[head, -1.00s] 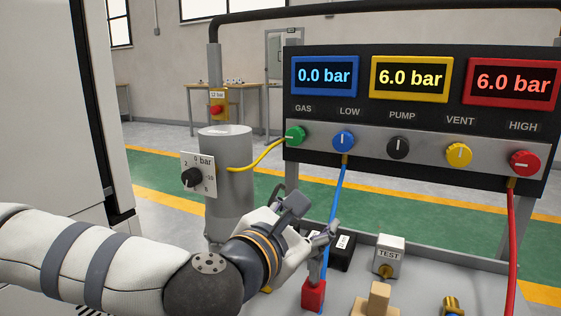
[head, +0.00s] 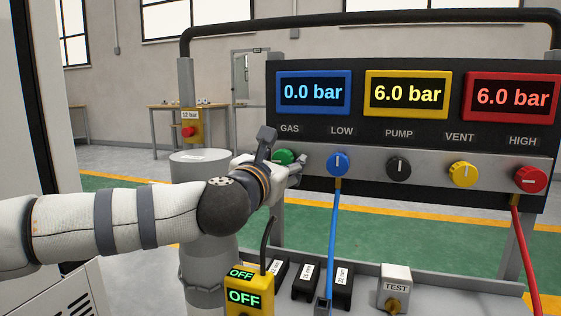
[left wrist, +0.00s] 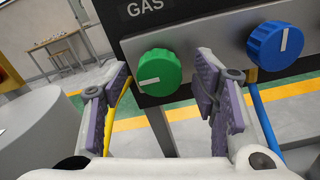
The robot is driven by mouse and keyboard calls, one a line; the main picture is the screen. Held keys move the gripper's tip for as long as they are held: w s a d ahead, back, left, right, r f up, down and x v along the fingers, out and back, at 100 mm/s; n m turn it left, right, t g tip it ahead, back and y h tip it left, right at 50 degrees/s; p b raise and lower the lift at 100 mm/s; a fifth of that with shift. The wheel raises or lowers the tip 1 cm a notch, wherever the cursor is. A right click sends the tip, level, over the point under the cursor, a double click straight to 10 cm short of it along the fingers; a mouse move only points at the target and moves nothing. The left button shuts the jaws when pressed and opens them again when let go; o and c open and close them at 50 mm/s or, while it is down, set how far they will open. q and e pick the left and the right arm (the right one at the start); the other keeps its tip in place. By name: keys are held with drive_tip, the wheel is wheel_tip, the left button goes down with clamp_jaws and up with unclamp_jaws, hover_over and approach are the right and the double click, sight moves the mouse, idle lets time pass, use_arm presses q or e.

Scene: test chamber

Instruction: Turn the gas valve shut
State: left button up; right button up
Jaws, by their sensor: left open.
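The gas valve is a green knob (head: 284,157) under the GAS label at the left end of the panel's grey strip. In the left wrist view the green knob (left wrist: 159,72) shows a white mark lying nearly level on its left side. My left gripper (head: 280,163) is at the knob, partly covering it in the head view. Its fingers (left wrist: 162,95) are open, one on each side of the knob in the picture. They look apart from it; contact is not visible. My right gripper is not in view.
A blue knob (head: 338,163) sits close right of the green one, with a blue hose (head: 334,235) below it. A grey cylinder (head: 200,157) stands behind my left arm. A yellow box (head: 245,297) reading OFF and black blocks stand below. Displays read 0.0, 6.0 and 6.0 bar.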

use_arm(q)
drive_tip(key=shift+w+d, duration=0.1)
drive_tip(key=shift+w, duration=0.25)
drive_tip(key=shift+c, duration=0.3)
drive_tip(key=c, duration=1.1)
